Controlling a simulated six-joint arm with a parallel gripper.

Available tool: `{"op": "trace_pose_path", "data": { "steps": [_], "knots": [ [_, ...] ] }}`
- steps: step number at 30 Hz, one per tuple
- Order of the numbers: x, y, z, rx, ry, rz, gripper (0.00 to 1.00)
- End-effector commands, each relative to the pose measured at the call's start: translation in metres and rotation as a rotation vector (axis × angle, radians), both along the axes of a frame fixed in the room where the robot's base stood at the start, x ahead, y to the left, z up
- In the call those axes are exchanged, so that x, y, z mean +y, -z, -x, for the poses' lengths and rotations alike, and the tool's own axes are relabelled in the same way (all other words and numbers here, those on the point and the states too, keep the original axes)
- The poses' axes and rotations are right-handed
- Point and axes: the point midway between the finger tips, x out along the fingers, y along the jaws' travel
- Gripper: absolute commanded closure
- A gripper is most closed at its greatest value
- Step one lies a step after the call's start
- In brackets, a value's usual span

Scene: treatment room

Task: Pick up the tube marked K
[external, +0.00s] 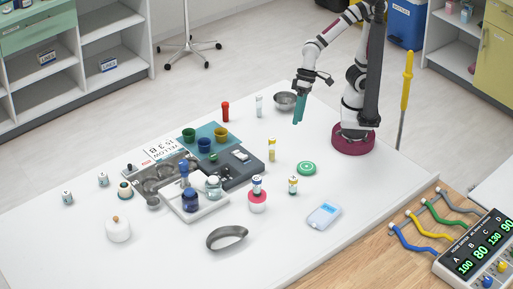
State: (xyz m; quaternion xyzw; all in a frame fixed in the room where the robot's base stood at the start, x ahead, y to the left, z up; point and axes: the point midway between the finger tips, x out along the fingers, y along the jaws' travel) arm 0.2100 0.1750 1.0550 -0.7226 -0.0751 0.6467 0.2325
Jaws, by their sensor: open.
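Several small tubes and vials stand on the white table (330,245); their letters are too small to read, so I cannot tell which is marked K. A red tube (225,111) and a pale tube (259,105) stand at the back. A yellow-topped tube (271,150) stands right of the dark tray. A small vial (293,186) stands further front, and another vial (257,186) is at the pink round holder. My gripper (299,112), with teal fingers, is open and points down above the table's back right, right of the pale tube, apart from all tubes.
A metal bowl (285,101) sits close to my gripper. The front right is clear.

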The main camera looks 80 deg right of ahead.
Motion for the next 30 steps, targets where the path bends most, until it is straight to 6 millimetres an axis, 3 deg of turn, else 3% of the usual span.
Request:
{"op": "trace_pose_path", "data": {
  "steps": [1,3,6,7,9,11,15,18,20,27,30],
  "knots": [
    [0.049,0.012,-0.005,-0.042,-0.041,-0.045,0.25],
    [0.112,0.031,-0.008,-0.131,-0.032,-0.084,0.25],
    [0.170,0.075,0.012,-0.292,0.011,-0.024,0.25],
    [0.177,0.089,0.023,-0.354,0.023,0.018,0.25],
    [0.177,0.115,0.049,-0.527,0.028,0.135,0.25],
    [0.165,0.127,0.071,-0.683,0.014,0.236,0.25],
    [0.136,0.127,0.104,-0.978,-0.040,0.396,0.25],
    [0.127,0.124,0.110,-1.067,-0.055,0.440,0.25],
    [0.127,0.126,0.102,-1.081,-0.055,0.449,0.25],
    [0.133,0.152,0.041,-1.077,-0.052,0.451,0.25],
    [0.136,0.158,0.025,-1.076,-0.053,0.448,0.25]
  ]
}}
